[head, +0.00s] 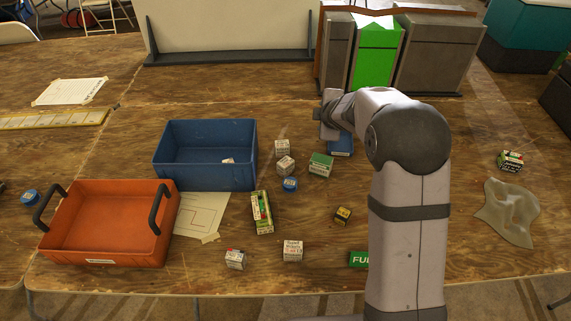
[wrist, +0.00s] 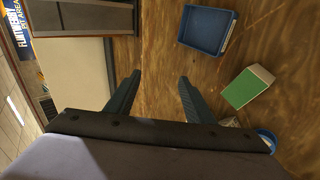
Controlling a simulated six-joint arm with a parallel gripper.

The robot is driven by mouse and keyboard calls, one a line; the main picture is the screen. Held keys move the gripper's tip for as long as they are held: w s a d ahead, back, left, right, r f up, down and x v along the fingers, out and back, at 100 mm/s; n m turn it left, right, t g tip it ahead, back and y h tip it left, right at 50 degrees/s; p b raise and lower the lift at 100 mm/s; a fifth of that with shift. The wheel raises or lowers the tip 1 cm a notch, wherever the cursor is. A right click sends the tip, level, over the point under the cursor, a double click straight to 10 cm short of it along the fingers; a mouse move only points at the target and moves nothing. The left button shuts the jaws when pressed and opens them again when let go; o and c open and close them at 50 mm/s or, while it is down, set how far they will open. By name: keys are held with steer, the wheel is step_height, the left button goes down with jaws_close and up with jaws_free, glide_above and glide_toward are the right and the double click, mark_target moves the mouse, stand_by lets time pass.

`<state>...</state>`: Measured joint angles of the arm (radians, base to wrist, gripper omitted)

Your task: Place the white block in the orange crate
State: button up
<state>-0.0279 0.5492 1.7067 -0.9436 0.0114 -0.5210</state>
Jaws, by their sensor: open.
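The orange crate (head: 105,228) with two dark handles stands at the left front of the table in the head view; it looks empty. Several small white printed blocks lie on the table: one upper block (head: 282,147), one just below it (head: 285,165), one at the front (head: 292,250) and one left of that (head: 235,260). I cannot tell which is meant. My gripper (head: 328,115) is above the table near the blue tray, right of the upper white blocks. In the wrist view my gripper (wrist: 158,90) has its fingers apart with nothing between them.
A blue crate (head: 205,178) holding a small white item stands behind the orange crate. A blue tray (wrist: 208,30), green-and-white box (wrist: 248,87) and blue round item (wrist: 267,138) are near my gripper. A green-yellow box (head: 262,212) and dark-yellow cube (head: 342,215) lie mid-table.

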steer(key=s+a+n+g+h+p, duration=0.1)
steer(key=a+n+g+h, duration=0.2)
steer(key=a+n, duration=0.15)
steer(key=n+g+p, duration=0.1)
steer(key=n+g, duration=0.3)
steer(key=n, duration=0.2)
glide_above(285, 162)
steer(key=s+a, duration=0.2)
step_height(285, 162, down, 5)
steer(key=shift+m, duration=0.25)
steer(key=shift+d+p+x, duration=0.2)
steer(key=shift+p+x, duration=0.7)
steer(key=shift+x, duration=2.8)
steer(key=shift+w+r, duration=0.1)
steer(key=shift+w, duration=0.05)
steer(key=c, duration=1.2)
step_height(285, 162, up, 10)
steer(key=shift+r+b, duration=0.1)
steer(key=shift+b, duration=0.45)
